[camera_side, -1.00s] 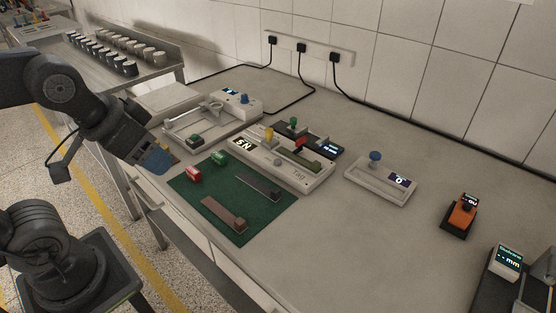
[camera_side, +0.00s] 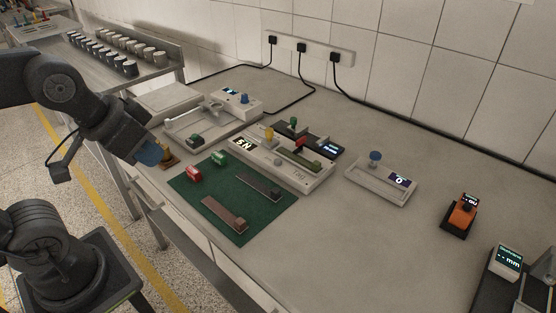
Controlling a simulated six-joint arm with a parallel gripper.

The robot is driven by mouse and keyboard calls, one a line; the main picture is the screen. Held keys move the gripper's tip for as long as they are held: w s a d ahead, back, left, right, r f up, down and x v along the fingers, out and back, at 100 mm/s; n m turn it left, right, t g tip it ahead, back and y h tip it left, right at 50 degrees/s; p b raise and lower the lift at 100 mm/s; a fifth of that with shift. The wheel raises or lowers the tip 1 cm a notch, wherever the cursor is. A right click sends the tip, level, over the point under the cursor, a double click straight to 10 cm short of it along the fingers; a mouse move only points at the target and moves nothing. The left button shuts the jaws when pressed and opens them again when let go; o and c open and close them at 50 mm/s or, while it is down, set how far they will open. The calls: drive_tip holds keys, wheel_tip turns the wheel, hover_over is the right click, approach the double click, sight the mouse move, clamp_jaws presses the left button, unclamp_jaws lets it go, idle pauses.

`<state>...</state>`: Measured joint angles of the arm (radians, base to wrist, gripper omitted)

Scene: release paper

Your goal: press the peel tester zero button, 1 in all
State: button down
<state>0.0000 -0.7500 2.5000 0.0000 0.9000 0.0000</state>
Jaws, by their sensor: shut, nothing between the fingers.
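My gripper (camera_side: 166,160) is at the bench's left edge, left of the mat, shut and empty, well apart from the tester. Its blue part partly hides the tips.
The green mat (camera_side: 205,190) holds red and green blocks and two strips. A pale device with a blue knob (camera_side: 392,183) stands right, an orange device (camera_side: 462,214) farther right. Another pale device (camera_side: 180,134) stands back left.

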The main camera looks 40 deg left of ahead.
idle(0.8)
drive_tip(key=n+t+h, duration=0.3)
drive_tip(key=n+h, duration=0.1)
drive_tip(key=n, duration=1.8)
hover_over(278, 162)
wheel_tip(278, 162, down, 10)
drive_tip(key=shift+a, duration=0.1)
drive_tip(key=shift+f, duration=4.35)
drive_tip(key=shift+f, duration=0.15)
